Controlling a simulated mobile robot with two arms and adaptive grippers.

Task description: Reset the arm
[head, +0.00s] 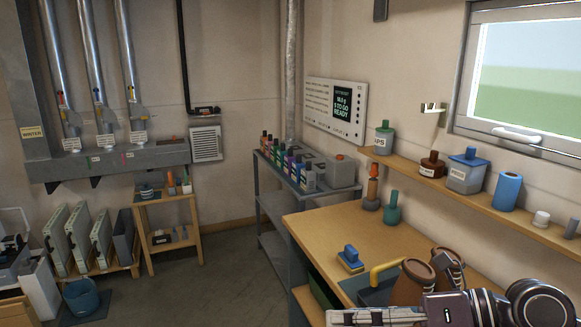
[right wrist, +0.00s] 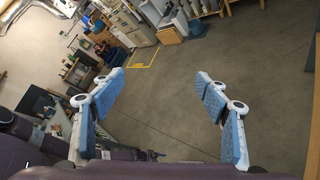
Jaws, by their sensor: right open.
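My right arm reaches in from the lower right of the head view, in front of the wooden workbench (head: 330,228). My right gripper (head: 345,317) lies along the bottom edge there, pointing left, partly cut off by the frame. In the right wrist view the same gripper (right wrist: 160,78) has two blue-padded fingers spread wide apart. Nothing is between them; bare floor (right wrist: 165,110) shows through the gap. My left gripper is not in view in either picture.
On the bench are a blue-and-yellow block (head: 350,258), a teal bottle (head: 391,212) and brown containers (head: 411,284) close to my right arm. A wall shelf (head: 480,193) with jars runs along the right. A grey rack (head: 272,195) holds bottles. Open floor (head: 215,275) lies left of the bench.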

